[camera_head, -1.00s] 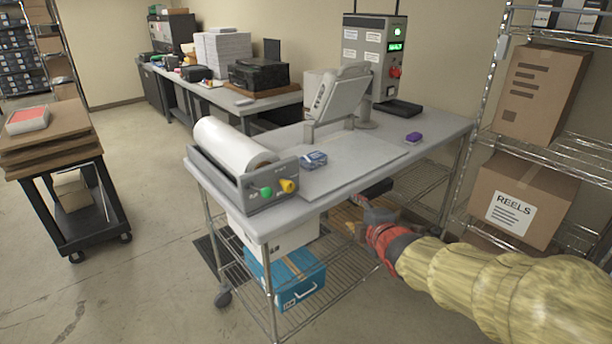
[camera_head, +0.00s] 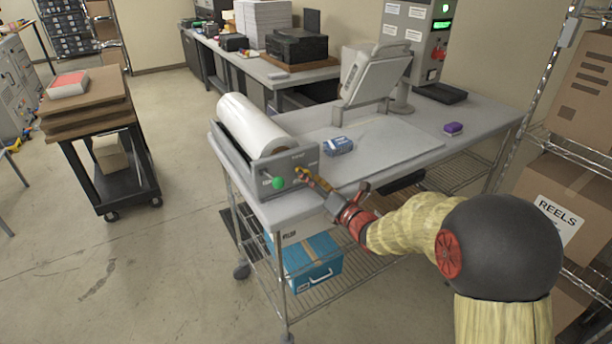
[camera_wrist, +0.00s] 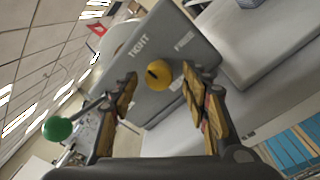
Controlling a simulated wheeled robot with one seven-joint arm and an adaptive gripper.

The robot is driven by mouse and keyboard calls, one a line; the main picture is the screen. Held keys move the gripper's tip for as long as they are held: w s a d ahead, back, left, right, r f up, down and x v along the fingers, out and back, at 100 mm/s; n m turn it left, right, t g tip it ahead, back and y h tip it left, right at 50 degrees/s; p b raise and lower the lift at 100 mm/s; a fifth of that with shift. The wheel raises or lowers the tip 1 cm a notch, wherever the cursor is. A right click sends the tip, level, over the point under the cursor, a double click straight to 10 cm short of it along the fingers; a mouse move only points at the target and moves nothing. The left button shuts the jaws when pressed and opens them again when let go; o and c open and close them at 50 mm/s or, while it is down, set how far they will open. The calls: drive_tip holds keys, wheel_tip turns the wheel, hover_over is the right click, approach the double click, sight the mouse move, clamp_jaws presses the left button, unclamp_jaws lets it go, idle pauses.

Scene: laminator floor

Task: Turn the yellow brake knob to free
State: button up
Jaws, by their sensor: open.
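The yellow brake knob (camera_wrist: 158,73) is on the grey front panel of the roll holder, between the printed words TIGHT and FREE in the wrist view. A dark mark shows on the knob's face; I cannot tell exactly which word it points to. In the head view the knob (camera_head: 302,174) is partly hidden by my gripper (camera_head: 315,181). My gripper (camera_wrist: 160,82) is open, its fingers on either side of the knob in the wrist picture. I cannot tell whether they touch it.
A blue-and-white box (camera_head: 338,146) and a purple block (camera_head: 453,128) lie on the grey table (camera_head: 400,140). A wire shelf (camera_head: 535,150) stands at right.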

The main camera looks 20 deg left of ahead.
drive_tip(key=shift+x, duration=1.65)
drive_tip(key=shift+c, duration=0.6)
drive_tip(key=c, duration=1)
